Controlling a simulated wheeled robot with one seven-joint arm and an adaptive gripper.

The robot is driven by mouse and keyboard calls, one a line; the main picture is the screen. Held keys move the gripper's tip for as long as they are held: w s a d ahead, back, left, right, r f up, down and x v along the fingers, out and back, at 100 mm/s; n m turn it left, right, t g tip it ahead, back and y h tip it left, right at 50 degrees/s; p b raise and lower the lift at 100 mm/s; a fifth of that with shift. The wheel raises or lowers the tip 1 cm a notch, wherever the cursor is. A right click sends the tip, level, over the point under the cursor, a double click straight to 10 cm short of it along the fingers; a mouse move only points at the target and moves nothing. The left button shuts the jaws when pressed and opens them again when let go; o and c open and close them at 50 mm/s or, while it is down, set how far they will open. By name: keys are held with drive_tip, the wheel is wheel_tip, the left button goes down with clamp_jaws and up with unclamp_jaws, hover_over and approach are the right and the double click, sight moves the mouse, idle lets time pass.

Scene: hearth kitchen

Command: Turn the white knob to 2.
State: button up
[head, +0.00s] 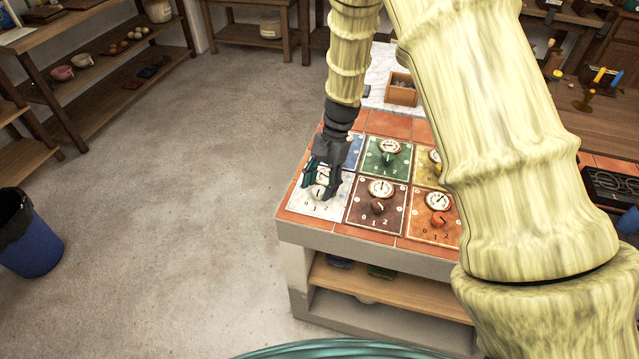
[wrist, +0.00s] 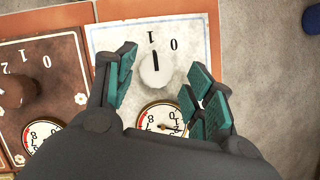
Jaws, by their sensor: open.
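The white knob (wrist: 157,70) sits on a white panel (wrist: 105,40) and shows between my fingers in the wrist view. Its dark pointer line points toward the 1, with the 0 to the right. The 2 is hidden behind my left finger. My gripper (wrist: 163,78) is open, with teal-padded fingers on either side of the knob and a gap at each side. In the head view my gripper (head: 322,188) is over the white panel (head: 304,203) at the counter's near left corner and hides part of the knob. A round gauge (wrist: 158,116) is partly covered by my gripper.
Other knob panels adjoin: a brown one (head: 360,220), an orange one (head: 419,227), a green one (head: 374,165) and a blue one (head: 354,160). A brown knob (wrist: 15,90) is left in the wrist view. Open floor (head: 180,210) lies left of the counter.

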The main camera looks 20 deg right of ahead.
drive_tip(key=shift+s+a+r, duration=0.1)
drive_tip(key=shift+s+r, duration=0.2)
drive_tip(key=shift+s, duration=0.45)
drive_tip(key=shift+w+f, duration=0.4)
drive_tip(key=shift+w, duration=0.05)
drive_tip(key=shift+c, duration=1.2)
drive_tip(key=shift+s, duration=0.15)
drive_tip(key=c, duration=0.7)
drive_tip(key=shift+c, duration=0.2)
